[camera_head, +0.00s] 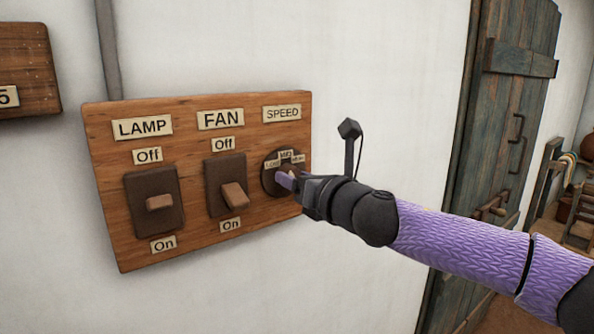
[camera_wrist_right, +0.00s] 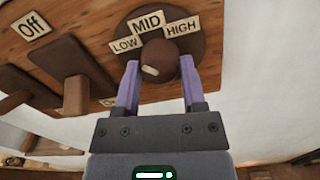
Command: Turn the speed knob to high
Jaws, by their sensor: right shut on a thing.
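The round brown speed knob (camera_wrist_right: 160,58) sits on a dark disc below the MID label (camera_wrist_right: 147,22), with LOW (camera_wrist_right: 125,44) to its left and HIGH (camera_wrist_right: 181,28) to its right in the right wrist view. A pale mark shows at the knob's lower left; I cannot tell which label it stands for. My right gripper (camera_wrist_right: 159,82) has its two purple fingers on either side of the knob, shut on it. In the head view, the right gripper (camera_head: 284,178) covers most of the knob under the SPEED label (camera_head: 282,113). My left gripper is not in view.
The wooden panel (camera_head: 190,105) also carries a lamp switch (camera_head: 155,201) and a fan switch (camera_head: 226,184) to the left of the knob. A second wooden board (camera_head: 25,60) hangs at upper left. A weathered door (camera_head: 490,130) stands at right. The white wall between is bare.

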